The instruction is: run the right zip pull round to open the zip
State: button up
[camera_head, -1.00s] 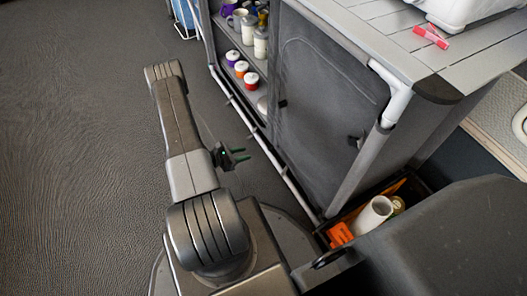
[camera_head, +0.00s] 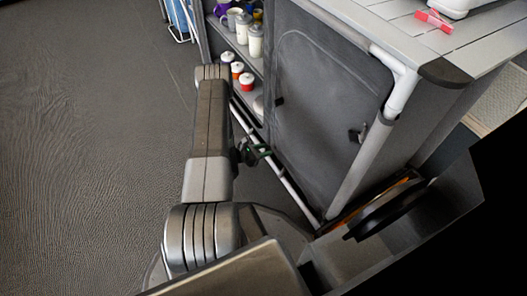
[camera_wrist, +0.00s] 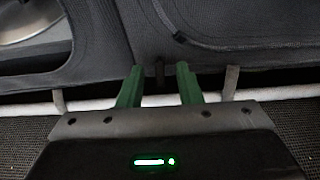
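The zipped dark grey fabric door (camera_head: 320,95) fills the cabinet front, its curved zip seam closed around the panel as far as I can see. The right zip pull (camera_head: 357,136) is a small dark tab at the panel's lower right. My gripper (camera_head: 266,151) is low before the cabinet's lower left part, well left of the right pull. In the wrist view, my gripper (camera_wrist: 160,82) has its green fingers apart and nothing held.
Open shelves (camera_head: 240,50) with mugs and several jars are left of the door. A white rail (camera_head: 275,165) runs along the cabinet's bottom, and a white corner post (camera_head: 400,92) stands right. A red object (camera_head: 434,20) lies on the slatted top. Floor at left is clear.

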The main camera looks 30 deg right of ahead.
grip_shut()
jog(key=shift+r, duration=0.1)
notch_tip(320, 180, up, 58)
jog(key=p, duration=2.3)
jog(key=shift+r, duration=0.25)
jog(key=shift+w, duration=0.1)
jog(key=shift+c, duration=0.3)
grip_release()
jog(key=shift+r, duration=0.15)
jog(key=shift+o, duration=0.3)
